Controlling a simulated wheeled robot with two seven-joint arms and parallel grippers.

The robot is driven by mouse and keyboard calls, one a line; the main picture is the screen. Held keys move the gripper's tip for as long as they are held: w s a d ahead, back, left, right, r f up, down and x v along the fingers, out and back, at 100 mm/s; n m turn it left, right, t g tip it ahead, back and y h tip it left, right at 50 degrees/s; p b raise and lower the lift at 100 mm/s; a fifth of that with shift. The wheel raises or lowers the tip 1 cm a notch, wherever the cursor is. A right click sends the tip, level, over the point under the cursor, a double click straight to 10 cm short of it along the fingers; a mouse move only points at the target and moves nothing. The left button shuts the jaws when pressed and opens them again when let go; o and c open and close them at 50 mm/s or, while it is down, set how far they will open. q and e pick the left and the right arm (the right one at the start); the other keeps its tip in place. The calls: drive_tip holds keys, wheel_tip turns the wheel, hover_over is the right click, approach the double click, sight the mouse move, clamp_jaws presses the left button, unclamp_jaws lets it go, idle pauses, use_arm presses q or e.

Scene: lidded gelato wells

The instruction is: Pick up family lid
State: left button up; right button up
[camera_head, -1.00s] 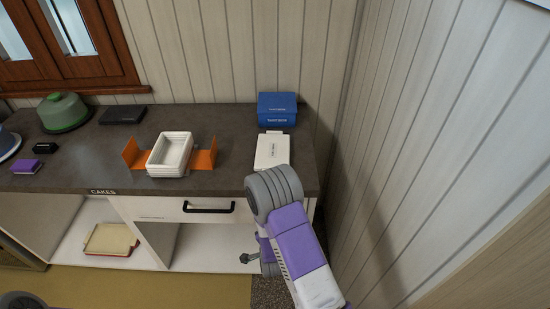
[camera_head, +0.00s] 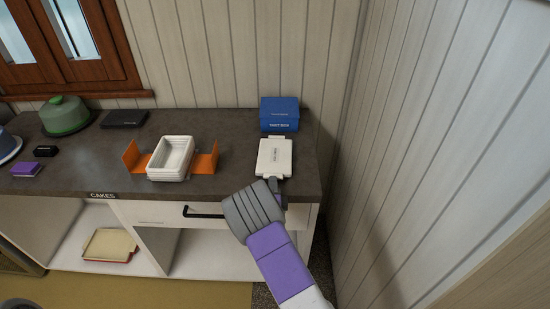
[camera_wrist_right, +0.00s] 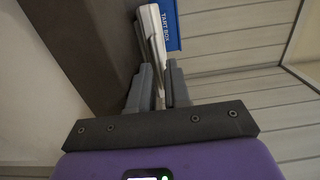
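A white flat lid-like piece (camera_head: 274,157) lies at the right end of the dark counter, in front of a blue box. Its print is too small to read, so I cannot confirm that it is the family lid. My right gripper (camera_head: 276,187) is at its near edge, partly hidden behind my grey wrist. In the right wrist view the two grey fingers (camera_wrist_right: 160,78) stand apart, with the edge of the white piece (camera_wrist_right: 153,30) at and between their tips. I see no closed grip. My left gripper does not show.
A blue box (camera_head: 279,114), marked TART BOX in the wrist view, stands behind. Stacked white tubs (camera_head: 170,160) sit between orange flaps (camera_head: 206,161) to the left. A green dome (camera_head: 66,116) is farther left. A drawer with a black handle (camera_head: 203,212) is below. A wall borders the right.

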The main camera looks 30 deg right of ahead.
drive_tip(key=shift+x, duration=1.05)
clamp_jaws()
